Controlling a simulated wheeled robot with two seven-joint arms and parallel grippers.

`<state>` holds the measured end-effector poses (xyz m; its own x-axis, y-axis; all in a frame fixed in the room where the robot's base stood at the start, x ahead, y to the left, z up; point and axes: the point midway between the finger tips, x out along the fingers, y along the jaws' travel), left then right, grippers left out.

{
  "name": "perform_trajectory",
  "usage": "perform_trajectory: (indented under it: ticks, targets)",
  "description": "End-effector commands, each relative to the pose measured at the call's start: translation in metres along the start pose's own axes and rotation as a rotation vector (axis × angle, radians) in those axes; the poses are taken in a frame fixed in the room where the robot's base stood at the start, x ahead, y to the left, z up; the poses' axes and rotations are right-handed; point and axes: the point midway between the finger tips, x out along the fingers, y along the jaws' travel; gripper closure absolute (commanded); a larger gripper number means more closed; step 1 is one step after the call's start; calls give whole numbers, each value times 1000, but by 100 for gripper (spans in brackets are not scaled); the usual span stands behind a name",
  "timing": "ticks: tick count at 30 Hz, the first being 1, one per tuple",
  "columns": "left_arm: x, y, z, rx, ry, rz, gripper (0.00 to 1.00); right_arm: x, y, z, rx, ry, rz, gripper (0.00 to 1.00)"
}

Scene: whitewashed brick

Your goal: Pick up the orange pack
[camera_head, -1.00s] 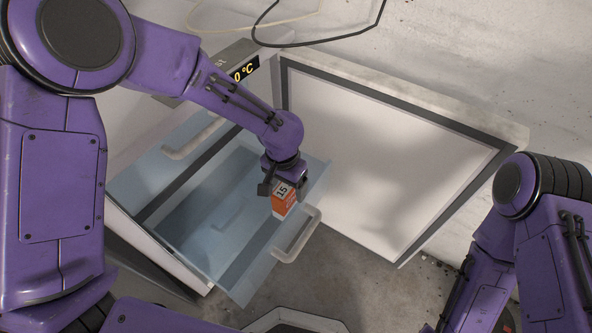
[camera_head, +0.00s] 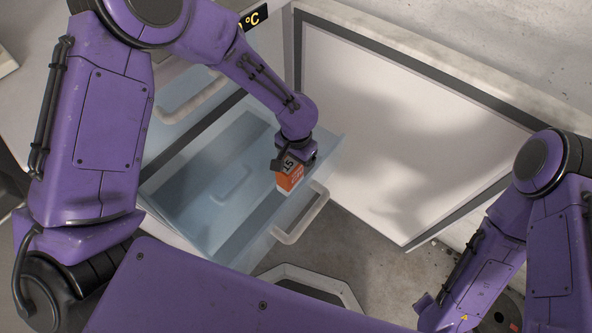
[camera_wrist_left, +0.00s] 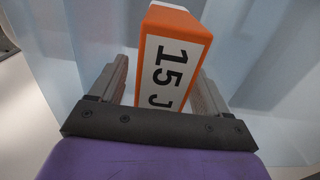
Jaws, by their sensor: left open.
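The orange pack (camera_head: 288,180) is a small orange and white box with a "15" label. It stands in the open clear drawer, near its right front corner by the handle. My left gripper (camera_head: 296,166) is right over the pack. In the left wrist view the pack (camera_wrist_left: 172,62) stands between the two fingers of my left gripper (camera_wrist_left: 158,88), which are apart on either side of it. A finger hides part of the pack in the head view. My right arm is at the lower right, and its gripper is not clearly seen.
The clear bluish drawer (camera_head: 222,232) is pulled out, with a pale handle (camera_head: 302,216) at its front. Another drawer handle (camera_head: 190,97) is behind it. A white door (camera_head: 390,140) stands open to the right. The rest of the drawer looks empty.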

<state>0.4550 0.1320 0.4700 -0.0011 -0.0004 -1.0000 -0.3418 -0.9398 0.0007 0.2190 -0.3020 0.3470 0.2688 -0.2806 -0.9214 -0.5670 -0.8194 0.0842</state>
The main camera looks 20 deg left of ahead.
Motion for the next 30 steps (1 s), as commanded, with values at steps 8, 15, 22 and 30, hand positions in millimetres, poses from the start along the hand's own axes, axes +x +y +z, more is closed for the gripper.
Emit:
perform_trajectory:
  ticks: [8,15,22,30]
  targets:
    - [0,0,0,1,0,-1,46,0,0,0,0,0,0,57]
    - [-1,0,-1,1,1,0,96,-1,0,0,0,0,0,57]
    - [-16,0,-2,-1,4,-1,96,-7,1,-3,0,0,0,57]
    - [-80,0,-2,0,4,-1,96,-30,3,-13,0,0,0,57]
